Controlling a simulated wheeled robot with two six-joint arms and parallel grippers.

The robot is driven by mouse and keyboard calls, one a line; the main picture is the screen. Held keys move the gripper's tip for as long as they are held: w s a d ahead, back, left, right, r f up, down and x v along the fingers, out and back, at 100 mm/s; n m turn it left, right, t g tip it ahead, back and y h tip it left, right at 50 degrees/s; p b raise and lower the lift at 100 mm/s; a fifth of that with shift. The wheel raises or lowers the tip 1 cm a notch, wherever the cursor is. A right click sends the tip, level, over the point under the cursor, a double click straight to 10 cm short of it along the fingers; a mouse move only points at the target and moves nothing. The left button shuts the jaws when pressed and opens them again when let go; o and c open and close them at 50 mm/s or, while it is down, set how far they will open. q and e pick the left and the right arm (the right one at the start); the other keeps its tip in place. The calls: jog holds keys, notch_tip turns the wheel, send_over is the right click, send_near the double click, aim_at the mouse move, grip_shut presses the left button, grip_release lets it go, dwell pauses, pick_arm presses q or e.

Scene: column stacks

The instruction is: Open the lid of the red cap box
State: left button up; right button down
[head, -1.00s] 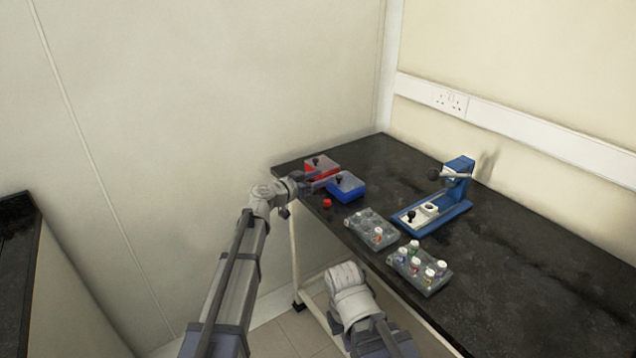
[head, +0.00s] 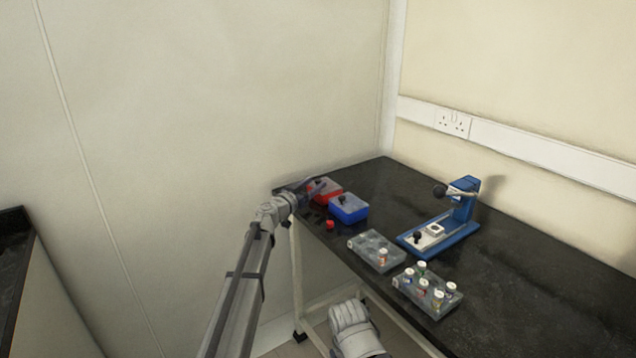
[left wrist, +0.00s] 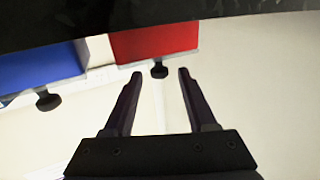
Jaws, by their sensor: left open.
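The red cap box (head: 334,194) stands near the far left corner of the dark table, with a pale lid and a black knob. In the left wrist view the red box (left wrist: 155,43) is at the top centre, and its black knob (left wrist: 159,71) shows between the fingertips, with gaps on both sides. My left gripper (head: 315,185) is at the red box in the head view; in the left wrist view its fingers (left wrist: 160,74) are open and empty. Part of the red box is hidden by the gripper. The lid looks closed.
A blue box (head: 348,214) with a black knob is close beside the red one. A small red cap (head: 330,225) lies in front. Two vial racks (head: 362,248) (head: 443,311) and a blue press (head: 463,215) stand to the right. The table's right part is clear.

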aim_at(316, 182)
pick_arm(q)
jog(key=x, duration=0.3)
jog(key=shift+c, duration=0.3)
grip_shut()
dwell(1.1)
